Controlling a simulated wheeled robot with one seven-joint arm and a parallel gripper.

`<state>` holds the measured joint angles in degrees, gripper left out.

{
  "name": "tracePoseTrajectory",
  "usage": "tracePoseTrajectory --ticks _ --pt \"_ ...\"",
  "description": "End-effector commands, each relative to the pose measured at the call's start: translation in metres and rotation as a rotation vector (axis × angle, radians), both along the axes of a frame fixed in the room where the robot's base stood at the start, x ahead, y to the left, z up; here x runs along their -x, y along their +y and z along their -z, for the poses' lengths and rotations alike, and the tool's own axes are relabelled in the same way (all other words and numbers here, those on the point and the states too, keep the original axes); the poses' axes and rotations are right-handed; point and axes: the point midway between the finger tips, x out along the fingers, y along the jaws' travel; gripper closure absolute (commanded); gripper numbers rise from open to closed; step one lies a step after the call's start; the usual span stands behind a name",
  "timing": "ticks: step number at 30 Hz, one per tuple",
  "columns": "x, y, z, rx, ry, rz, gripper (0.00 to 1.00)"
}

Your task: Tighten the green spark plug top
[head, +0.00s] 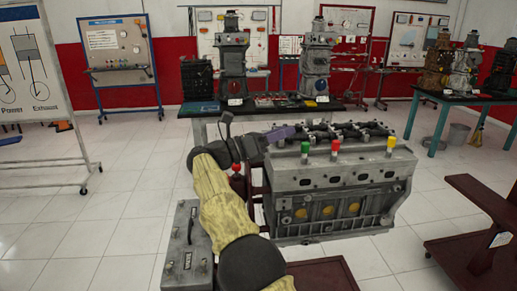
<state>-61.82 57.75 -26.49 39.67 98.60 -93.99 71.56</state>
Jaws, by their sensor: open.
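The green spark plug top (305,147) stands upright on the near top edge of the grey engine block (335,180). A red top (335,145) and a yellow top (391,142) stand to its right along the same edge. My gripper (283,134) is up and to the left of the green top, over the left end of the engine. It appears apart from the green top and holds nothing that I can see. Its fingertips are small and dark here. My arm hides part of the engine's left end.
A grey box with a handle (187,248) sits left of my arm. A dark red stand (480,240) is at the right. Tables with engines, including a dark one (337,105), stand behind. A whiteboard (32,65) is at the left. The tiled floor between is mostly clear.

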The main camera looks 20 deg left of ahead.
Motion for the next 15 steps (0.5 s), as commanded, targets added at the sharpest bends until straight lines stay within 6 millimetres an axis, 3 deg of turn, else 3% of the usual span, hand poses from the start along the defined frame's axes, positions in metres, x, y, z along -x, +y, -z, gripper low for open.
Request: tracePoseTrajectory --ticks 11,15 --pt "-0.078 -0.069 -0.025 0.319 0.187 -0.038 0.58" --pt "-0.115 -0.111 -0.027 0.520 0.331 -0.075 0.58"
